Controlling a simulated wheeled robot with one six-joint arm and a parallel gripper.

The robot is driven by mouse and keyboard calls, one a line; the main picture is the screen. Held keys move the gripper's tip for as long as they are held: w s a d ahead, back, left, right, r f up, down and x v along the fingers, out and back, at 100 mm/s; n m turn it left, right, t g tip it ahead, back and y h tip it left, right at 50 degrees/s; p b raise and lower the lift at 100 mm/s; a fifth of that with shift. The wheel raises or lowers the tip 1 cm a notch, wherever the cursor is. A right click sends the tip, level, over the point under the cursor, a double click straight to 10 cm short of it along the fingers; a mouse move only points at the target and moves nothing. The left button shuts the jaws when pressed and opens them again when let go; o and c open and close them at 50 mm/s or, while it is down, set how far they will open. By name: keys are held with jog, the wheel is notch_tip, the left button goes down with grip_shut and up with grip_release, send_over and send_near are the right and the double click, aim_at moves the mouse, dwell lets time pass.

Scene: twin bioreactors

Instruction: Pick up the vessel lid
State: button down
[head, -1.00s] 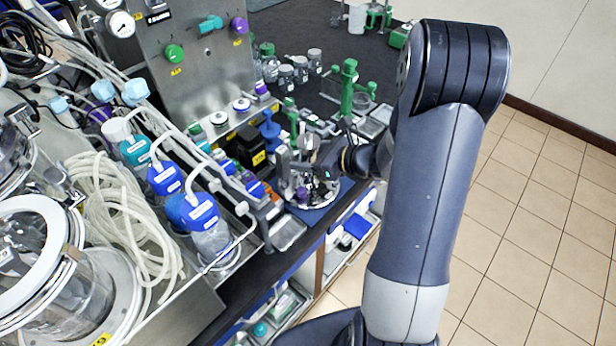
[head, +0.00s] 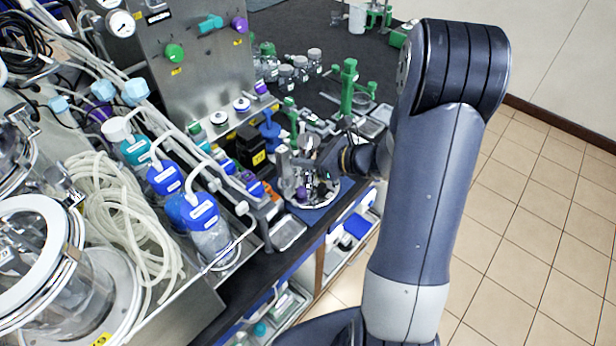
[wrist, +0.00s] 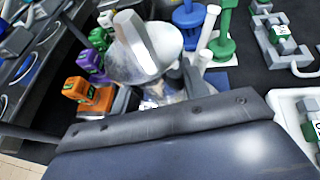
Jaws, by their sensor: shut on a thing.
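The vessel lid (head: 326,193) is a round, shiny metal plate with upright metal fittings. In the head view it is over a blue mat at the bench's front edge. My gripper (head: 306,168) is at the lid's fittings and shut on the lid; the arm reaches in from the right. The exact contact is hidden. In the wrist view a shiny metal fitting (wrist: 150,50) stands close ahead of my gripper, whose dark body fills the bottom of the picture. I cannot tell whether the plate is clear of the mat.
The blue mat (head: 318,216) lies under the lid. A blue stand (head: 270,133) and a green stand (head: 348,88) are behind it. A metal tray (head: 289,234) is at the front left. Tubing and blue-capped bottles crowd the left. Orange and purple pieces (wrist: 92,93) are close in the wrist view.

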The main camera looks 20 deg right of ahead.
jog(key=shift+w+r, duration=0.1)
jog(key=shift+r, duration=0.1)
